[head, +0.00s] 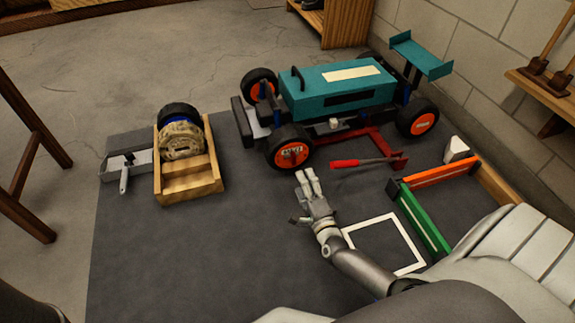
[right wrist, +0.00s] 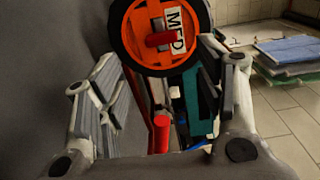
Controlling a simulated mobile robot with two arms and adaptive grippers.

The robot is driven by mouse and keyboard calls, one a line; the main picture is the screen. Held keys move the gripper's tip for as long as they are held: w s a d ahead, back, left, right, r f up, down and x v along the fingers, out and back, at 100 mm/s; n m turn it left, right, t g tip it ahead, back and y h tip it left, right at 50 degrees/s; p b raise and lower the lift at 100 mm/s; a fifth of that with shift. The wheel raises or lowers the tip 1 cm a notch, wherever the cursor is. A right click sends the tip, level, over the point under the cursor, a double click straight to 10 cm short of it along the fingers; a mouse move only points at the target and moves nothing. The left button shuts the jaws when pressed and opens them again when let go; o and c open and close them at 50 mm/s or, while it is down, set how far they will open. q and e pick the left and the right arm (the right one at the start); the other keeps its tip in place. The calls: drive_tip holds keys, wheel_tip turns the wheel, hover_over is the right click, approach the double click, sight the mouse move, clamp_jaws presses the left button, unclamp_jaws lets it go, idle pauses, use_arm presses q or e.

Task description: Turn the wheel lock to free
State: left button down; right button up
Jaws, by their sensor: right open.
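The teal RC racecar (head: 335,88) has black tyres with orange hubs. My right gripper (head: 306,180) is just below and in front of this wheel. In the right wrist view its fingers (right wrist: 158,80) are spread, with nothing between them held. The wheel is ahead of them, at the top. My left gripper is not seen.
A red-handled jack (head: 365,162) lies under the car, beside my right gripper. A wooden cradle (head: 189,180) holds a spare wheel at left. A white square frame (head: 388,245) and green and orange bars (head: 425,218) lie at right. The mat's left front is clear.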

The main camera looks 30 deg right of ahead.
sight(295, 162)
drive_tip(key=b+x, duration=0.4)
drive_tip(key=x, duration=0.4)
drive_tip(key=shift+w+f, duration=0.1)
drive_tip(key=shift+w, duration=0.2)
drive_tip(key=shift+w+d, duration=0.1)
drive_tip(key=shift+w, duration=0.25)
drive_tip(key=c, duration=1)
